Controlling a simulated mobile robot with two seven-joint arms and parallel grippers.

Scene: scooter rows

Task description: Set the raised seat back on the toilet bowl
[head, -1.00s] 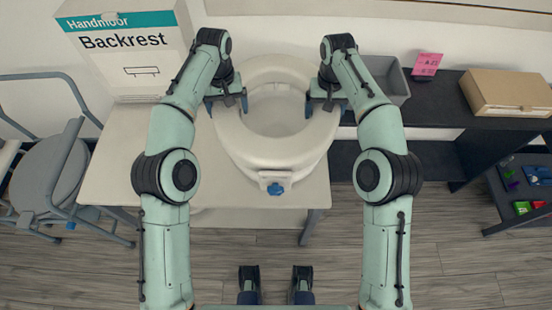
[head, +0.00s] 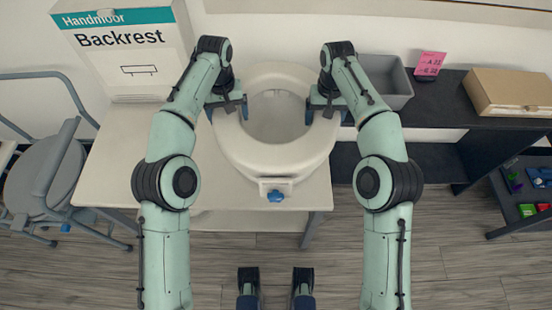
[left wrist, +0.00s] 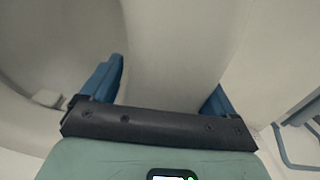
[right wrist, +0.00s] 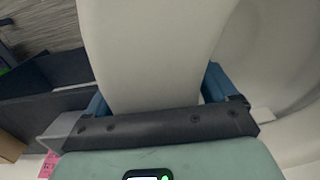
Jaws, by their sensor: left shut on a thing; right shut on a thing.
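The raised seat (head: 282,155) is a thick white ring with a blue knob (head: 276,196) on its front bracket, in the middle of the head view. My left gripper (head: 227,106) is shut on its left side and my right gripper (head: 326,104) on its right side. In the left wrist view the seat's rim (left wrist: 172,60) passes between the blue fingers. In the right wrist view the rim (right wrist: 150,55) also lies between them. Pale surface shows through the ring's opening. I cannot tell the toilet bowl apart under the seat, nor whether the seat touches anything below.
A white table (head: 115,165) stands behind and left, with a Backrest box (head: 130,60) on it. A grey chair (head: 45,180) stands at far left. A dark shelf (head: 430,105) at right carries a grey bin (head: 392,95) and a cardboard box (head: 510,92).

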